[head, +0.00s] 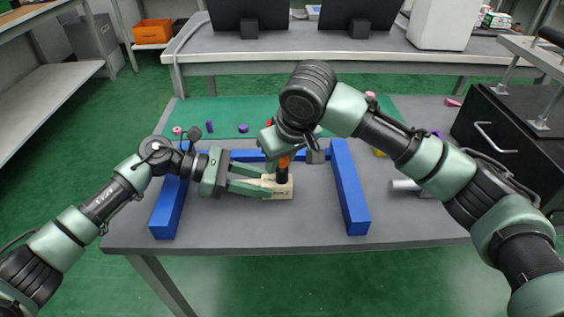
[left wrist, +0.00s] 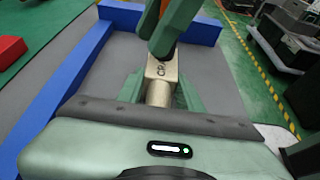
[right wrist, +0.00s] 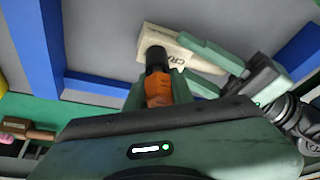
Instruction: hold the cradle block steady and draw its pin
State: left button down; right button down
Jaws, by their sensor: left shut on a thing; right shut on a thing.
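The cradle block (head: 279,190) is a cream block with dark lettering, lying on the grey table between blue bars. It also shows in the left wrist view (left wrist: 162,69) and the right wrist view (right wrist: 190,48). My left gripper (head: 266,186) comes from the left and is shut on the block's left end. The pin (right wrist: 158,88) has an orange grip and a black lower part and stands at the block. My right gripper (right wrist: 157,84) is shut on its orange grip from above. How deep the pin sits is hidden. The right fingertips are mostly hidden in the head view.
Blue bars stand left (head: 170,205), right (head: 349,190) and behind the block. A green mat (head: 225,112) with small pink and purple pieces lies behind. A grey cylinder (head: 405,185) lies right, near a black cabinet (head: 500,130). The table front is clear.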

pick_arm(q)
jog(key=shift+f, duration=0.15)
pick_arm(e)
jog(key=shift+r, duration=0.65)
dwell(0.4)
jog(key=shift+r, duration=2)
jog(key=shift+r, duration=1)
pick_arm(q)
jog(key=c, duration=0.9)
grip_release()
jog(key=shift+o, duration=0.2)
jog(key=shift+a, duration=0.15)
jog(key=v, duration=1.1)
jog(key=shift+a+r, duration=0.3)
